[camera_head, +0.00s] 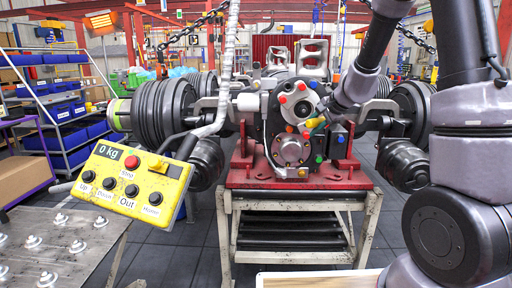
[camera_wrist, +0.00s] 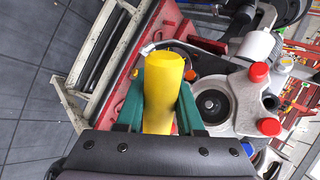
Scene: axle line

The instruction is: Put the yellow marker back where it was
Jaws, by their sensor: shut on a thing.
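The yellow marker (camera_wrist: 162,95) fills the gap between the two green fingers of my gripper (camera_wrist: 165,78) in the wrist view. My gripper is shut on it. In the head view a bit of the yellow marker (camera_head: 317,123) shows in front of the axle assembly, beside the end of my arm. My gripper is mostly hidden there by my own arm. The axle assembly (camera_head: 291,148) has red, blue and yellow caps on its front. I cannot tell whether the marker touches the assembly.
The axle rests on a red fixture (camera_head: 250,179) on a pale metal stand (camera_head: 228,240). A yellow control box (camera_head: 130,181) with buttons and a "0 kg" display hangs at left. A metal table (camera_head: 60,245) with several small parts stands at lower left. Chains hang above.

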